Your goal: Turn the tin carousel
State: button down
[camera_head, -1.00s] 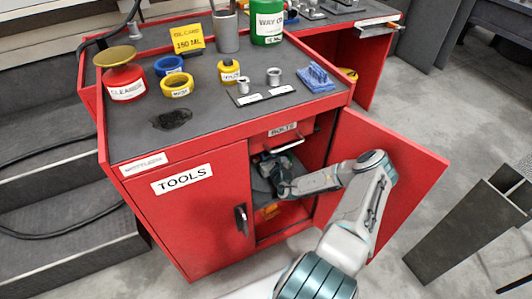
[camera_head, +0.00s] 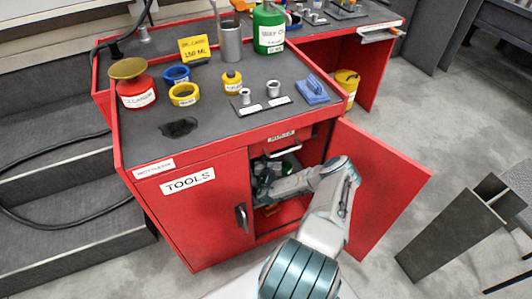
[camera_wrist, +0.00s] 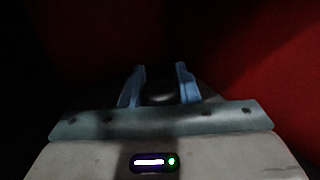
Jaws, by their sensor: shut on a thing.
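My gripper (camera_head: 264,178) is inside the open right-hand bay of the red tool cabinet (camera_head: 190,225), under the BOLTS drawer. In the wrist view the two blue fingers (camera_wrist: 160,82) stand apart around a small dark rounded piece (camera_wrist: 160,98), too dark to identify, and are shut on it. A green and white round thing (camera_head: 287,166), perhaps a tin on the carousel, shows just behind my wrist. The rest of the carousel is hidden by my arm and shadow.
The right cabinet door (camera_head: 378,195) stands open beside my arm; the TOOLS door (camera_head: 195,215) is closed. The worktop carries a red cleaner can (camera_head: 136,93), tape rolls, a green bottle (camera_head: 268,30) and a blue cloth (camera_head: 312,90). Dark metal beams (camera_head: 450,232) stand right.

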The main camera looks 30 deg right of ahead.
jog(key=c, duration=1.1)
grip_release()
jog(key=p+v, duration=0.2)
jog(key=v, duration=1)
